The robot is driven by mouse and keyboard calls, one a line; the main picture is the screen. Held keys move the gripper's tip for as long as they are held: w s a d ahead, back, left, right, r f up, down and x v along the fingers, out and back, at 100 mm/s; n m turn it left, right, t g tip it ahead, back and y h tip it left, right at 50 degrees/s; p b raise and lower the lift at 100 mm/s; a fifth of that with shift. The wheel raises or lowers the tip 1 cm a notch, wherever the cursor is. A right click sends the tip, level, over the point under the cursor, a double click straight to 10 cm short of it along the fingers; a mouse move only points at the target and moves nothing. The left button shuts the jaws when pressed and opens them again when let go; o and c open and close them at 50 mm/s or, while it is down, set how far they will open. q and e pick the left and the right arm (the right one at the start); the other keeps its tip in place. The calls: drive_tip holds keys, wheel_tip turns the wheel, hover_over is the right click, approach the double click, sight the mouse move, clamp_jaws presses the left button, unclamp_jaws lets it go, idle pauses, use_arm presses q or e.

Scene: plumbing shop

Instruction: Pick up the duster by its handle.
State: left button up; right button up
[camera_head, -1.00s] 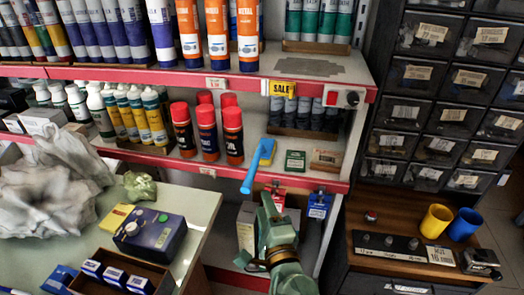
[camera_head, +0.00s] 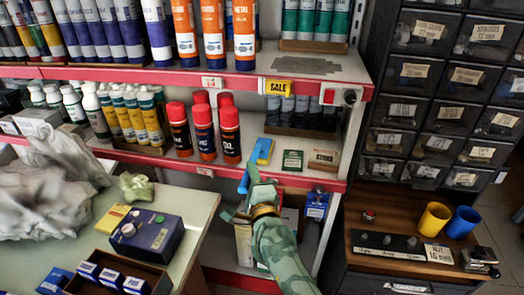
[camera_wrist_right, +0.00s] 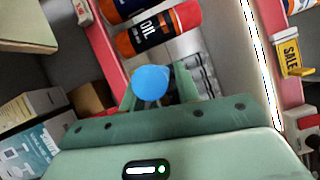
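The duster (camera_head: 264,150) lies on the middle shelf in the head view. Its blue handle sticks out past the red front edge toward me. The round blue end of the handle (camera_wrist_right: 152,84) shows large in the right wrist view. My right gripper (camera_head: 242,188) is at the projecting handle, below the shelf edge. Its green fingers stand apart on either side of the handle end, and the gripper looks open. Contact with the handle cannot be made out. The gripper hides part of the handle in the head view. My left gripper is not in view.
Red-capped cans (camera_head: 203,130) stand left of the duster, and a small green box (camera_head: 292,160) lies to its right. Blue packs (camera_head: 316,205) hang below the red shelf edge. A counter (camera_head: 200,215) with boxes is at lower left.

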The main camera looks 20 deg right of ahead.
clamp_jaws()
